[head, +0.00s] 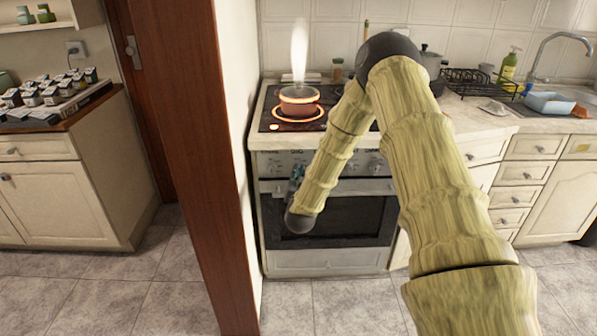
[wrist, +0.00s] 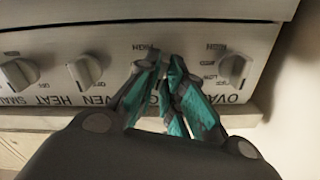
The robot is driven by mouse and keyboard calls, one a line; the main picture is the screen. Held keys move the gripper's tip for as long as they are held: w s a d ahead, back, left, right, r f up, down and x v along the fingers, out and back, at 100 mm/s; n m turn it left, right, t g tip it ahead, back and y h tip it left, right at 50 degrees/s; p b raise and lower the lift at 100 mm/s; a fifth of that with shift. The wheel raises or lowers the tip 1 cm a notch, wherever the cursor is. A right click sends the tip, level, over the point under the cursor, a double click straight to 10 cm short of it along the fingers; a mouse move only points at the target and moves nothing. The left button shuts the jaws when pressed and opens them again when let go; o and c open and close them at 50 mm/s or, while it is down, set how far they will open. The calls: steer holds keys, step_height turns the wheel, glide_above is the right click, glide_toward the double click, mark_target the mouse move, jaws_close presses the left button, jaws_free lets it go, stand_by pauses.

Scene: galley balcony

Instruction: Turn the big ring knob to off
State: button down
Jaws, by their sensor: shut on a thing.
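My gripper (head: 296,172) is at the left part of the oven's front panel (head: 330,163). In the wrist view the gripper (wrist: 168,62) is closed around a knob between the OVEN and OVAL labels. Its fingers hide nearly all of that knob and its label, so I cannot read its name or setting. The labels appear upside down in the wrist view. A reddish pot (head: 299,101) stands on the cooktop (head: 270,113) inside a glowing orange ring, with steam rising above it. A small orange light shows at the cooktop's front left.
Other knobs flank the gripper: one to its right (wrist: 237,68), one to its left (wrist: 85,72) and another at the far left (wrist: 19,74). The oven handle (head: 340,186) runs below the panel. A wooden door frame (head: 200,150) stands close on the left.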

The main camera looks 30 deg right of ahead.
steer(key=shift+s+f+n+p, duration=0.15)
steer(key=shift+n+p, duration=0.3)
steer(key=shift+n, duration=1.15)
steer(key=shift+f, duration=0.1)
steer(key=c, duration=1.5)
jaws_free()
steer(key=shift+c, duration=0.2)
steer(key=v, duration=1.2)
